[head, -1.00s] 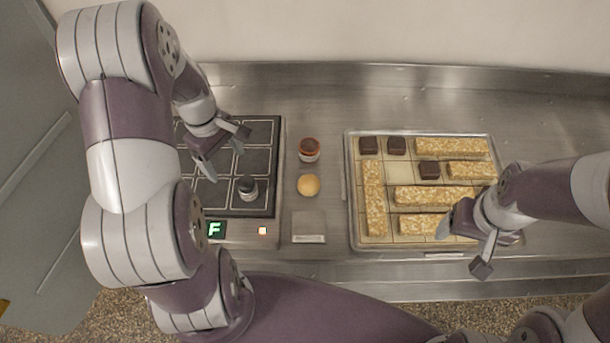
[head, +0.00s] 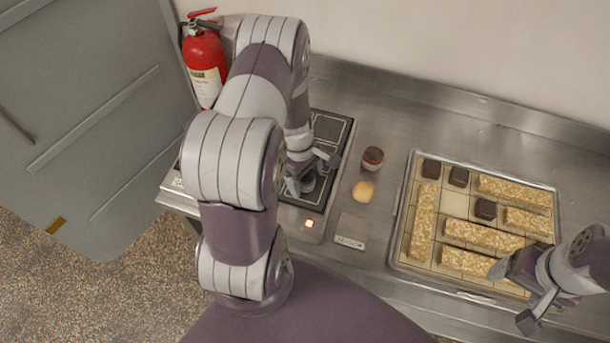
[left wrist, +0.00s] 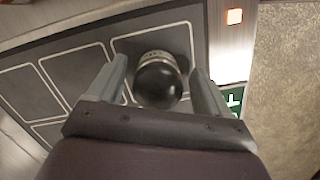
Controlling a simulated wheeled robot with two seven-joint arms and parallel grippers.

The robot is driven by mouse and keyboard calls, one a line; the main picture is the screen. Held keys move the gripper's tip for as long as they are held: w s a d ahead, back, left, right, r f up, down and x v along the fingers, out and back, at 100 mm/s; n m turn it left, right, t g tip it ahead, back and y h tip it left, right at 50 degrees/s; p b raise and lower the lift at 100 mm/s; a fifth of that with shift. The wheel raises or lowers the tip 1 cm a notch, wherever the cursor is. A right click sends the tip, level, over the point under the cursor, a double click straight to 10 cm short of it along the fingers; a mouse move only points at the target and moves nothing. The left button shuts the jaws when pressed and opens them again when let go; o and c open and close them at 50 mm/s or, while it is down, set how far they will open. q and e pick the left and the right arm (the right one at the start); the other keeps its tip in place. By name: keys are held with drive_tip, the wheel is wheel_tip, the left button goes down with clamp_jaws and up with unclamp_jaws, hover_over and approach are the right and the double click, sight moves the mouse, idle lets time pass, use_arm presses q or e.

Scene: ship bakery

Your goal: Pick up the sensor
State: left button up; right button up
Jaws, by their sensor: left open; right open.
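The sensor, a small metal cylinder with a round black top, stands on the black gridded pad (head: 331,128). In the left wrist view the sensor (left wrist: 157,82) is between the two fingers of my left gripper (left wrist: 158,74), with a gap visible on either side. In the head view my left gripper (head: 311,175) is open at the sensor (head: 308,183), which is partly hidden by the fingers. My right gripper (head: 512,297) is open and empty over the front right edge of the bar tray.
Right of the pad are a brown-topped jar (head: 372,158), a yellow ball (head: 363,191) and a small labelled plate (head: 351,231). Further right is a tray (head: 403,236) of oat bars and dark squares. A fire extinguisher (head: 204,65) stands at the back left.

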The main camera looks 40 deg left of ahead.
use_arm(q)
drive_tip(key=shift+w+d+f, duration=0.1)
drive_tip(key=shift+f, duration=0.1)
drive_tip(key=shift+c, duration=0.9)
drive_tip(key=shift+r, duration=0.1)
drive_tip(key=c, duration=1)
drive_tip(key=shift+c, duration=0.7)
drive_tip(key=shift+r, duration=0.5)
wheel_tip(320, 180, up, 3)
drive_tip(key=shift+w+f+b, duration=0.1)
drive_tip(key=shift+b, duration=0.4)
drive_tip(key=s+d+r+b, duration=0.1)
drive_tip(key=s+d+r, duration=0.55)
drive_tip(key=d, duration=0.25)
drive_tip(key=w+d+f+m+b, duration=0.3)
drive_tip(key=d+f+m+b, duration=0.1)
drive_tip(key=d+f+b, duration=0.55)
drive_tip(key=w+d+r+m+g+b, duration=0.1)
drive_tip(key=d+r+m+b, duration=0.4)
drive_tip(key=d, duration=0.5)
hover_over(354, 232)
drive_tip(key=shift+y, duration=0.3)
drive_tip(key=f, duration=0.8)
drive_tip(key=shift+w+a+b, duration=0.1)
drive_tip(key=shift+w+b, duration=0.15)
drive_tip(key=shift+b, duration=0.1)
drive_tip(key=shift+a+f, duration=0.1)
drive_tip(key=shift+f, duration=1.95)
